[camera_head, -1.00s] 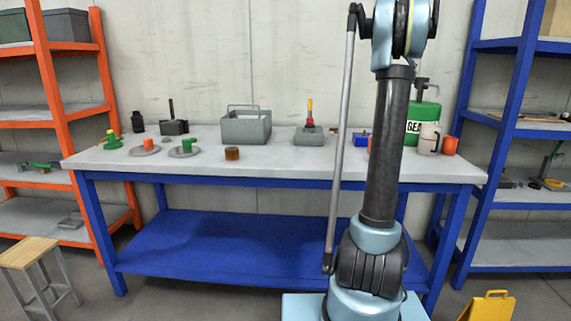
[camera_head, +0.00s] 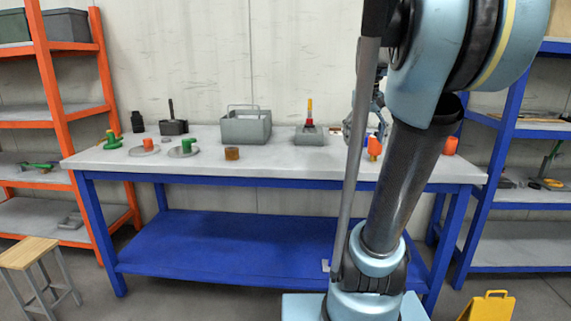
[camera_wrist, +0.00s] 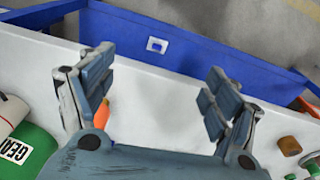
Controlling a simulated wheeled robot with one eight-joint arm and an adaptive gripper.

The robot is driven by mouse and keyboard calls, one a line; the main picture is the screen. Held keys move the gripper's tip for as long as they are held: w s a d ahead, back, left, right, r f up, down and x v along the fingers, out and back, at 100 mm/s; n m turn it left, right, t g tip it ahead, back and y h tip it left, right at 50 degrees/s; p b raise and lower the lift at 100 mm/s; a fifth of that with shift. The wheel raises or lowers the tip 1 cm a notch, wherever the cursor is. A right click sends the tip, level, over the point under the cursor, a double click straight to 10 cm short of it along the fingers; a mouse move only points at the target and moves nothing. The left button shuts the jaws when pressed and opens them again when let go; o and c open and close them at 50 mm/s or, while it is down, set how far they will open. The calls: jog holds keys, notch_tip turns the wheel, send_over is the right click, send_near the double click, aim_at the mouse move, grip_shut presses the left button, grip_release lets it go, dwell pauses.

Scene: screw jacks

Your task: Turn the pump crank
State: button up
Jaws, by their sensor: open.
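The green drum (camera_wrist: 30,158) with a "GEAR" label shows at the lower left of the wrist view, outside my fingers. Its pump and crank are not visible in either current view; in the head view my arm covers that end of the bench. My gripper (camera_wrist: 160,82) is open and empty over the pale bench top (camera_wrist: 165,110), its two fingers wide apart. In the head view my gripper (camera_head: 352,122) is partly hidden behind my own arm, above the right part of the bench.
An orange object (camera_wrist: 101,113) shows beside the left finger in the wrist view. A white jug (camera_wrist: 9,112) stands by the drum. On the bench are a grey toolbox (camera_head: 246,128), a brown block (camera_head: 232,153) and green-handled pieces (camera_head: 186,147). The bench's front middle is fairly clear.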

jog(key=s+a+f, duration=0.3)
jog(key=s+f, duration=0.5)
jog(key=f, duration=0.4)
jog(key=s+a+f+t, duration=0.1)
jog(key=s+a+f, duration=0.2)
jog(key=s+f, duration=0.6)
notch_tip(320, 180, down, 4)
jog(key=shift+s+a+r, duration=0.15)
jog(key=shift+s, duration=0.15)
